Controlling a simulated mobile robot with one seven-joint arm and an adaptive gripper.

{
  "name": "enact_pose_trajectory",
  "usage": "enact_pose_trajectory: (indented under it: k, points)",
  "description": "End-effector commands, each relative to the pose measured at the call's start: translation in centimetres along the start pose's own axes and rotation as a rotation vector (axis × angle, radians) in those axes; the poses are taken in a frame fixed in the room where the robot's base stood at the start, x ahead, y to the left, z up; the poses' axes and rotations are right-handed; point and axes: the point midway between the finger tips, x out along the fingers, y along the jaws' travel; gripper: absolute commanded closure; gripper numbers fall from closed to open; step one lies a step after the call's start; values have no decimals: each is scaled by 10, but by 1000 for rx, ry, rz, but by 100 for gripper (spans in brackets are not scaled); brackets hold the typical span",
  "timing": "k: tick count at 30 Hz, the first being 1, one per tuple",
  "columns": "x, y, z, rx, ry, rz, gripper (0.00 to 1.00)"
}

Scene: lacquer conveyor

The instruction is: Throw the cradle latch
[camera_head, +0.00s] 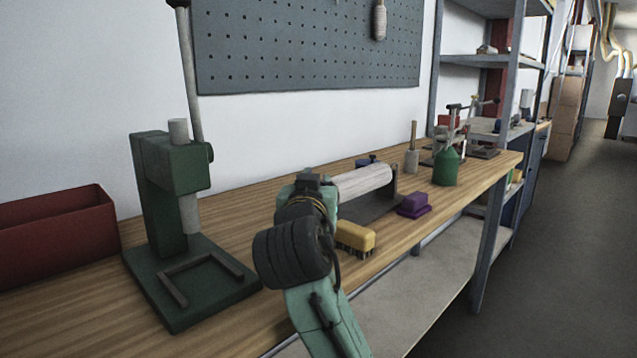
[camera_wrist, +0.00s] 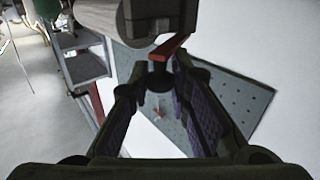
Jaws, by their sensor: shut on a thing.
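The cradle (camera_head: 375,207) is a dark base on the wooden bench. A pale roller (camera_head: 364,180) lies across it. In the wrist view the roller's end (camera_wrist: 150,18) is close at the top. The cradle latch (camera_wrist: 174,45) shows there as a red lever running down from beside the roller to a dark knob. My gripper (camera_wrist: 158,74) has its fingers on either side of the knob and is shut on it. In the head view my wrist and forearm hide the latch and the near end of the cradle.
A yellow brush (camera_head: 355,238) stands close beside my wrist. A green press (camera_head: 172,190) and a red bin (camera_head: 58,236) are at the left.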

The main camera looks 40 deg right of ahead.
Motion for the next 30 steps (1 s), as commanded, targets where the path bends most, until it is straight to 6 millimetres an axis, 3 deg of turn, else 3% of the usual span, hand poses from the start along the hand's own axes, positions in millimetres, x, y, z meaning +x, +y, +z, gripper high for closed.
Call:
enact_pose_trajectory:
  k: [19, 20, 30]
  points:
    - [0, 0, 2, -1, -5, 53, 100]
    - [0, 0, 2, -1, -5, 53, 81]
    - [1, -1, 2, -1, -4, 51, 62]
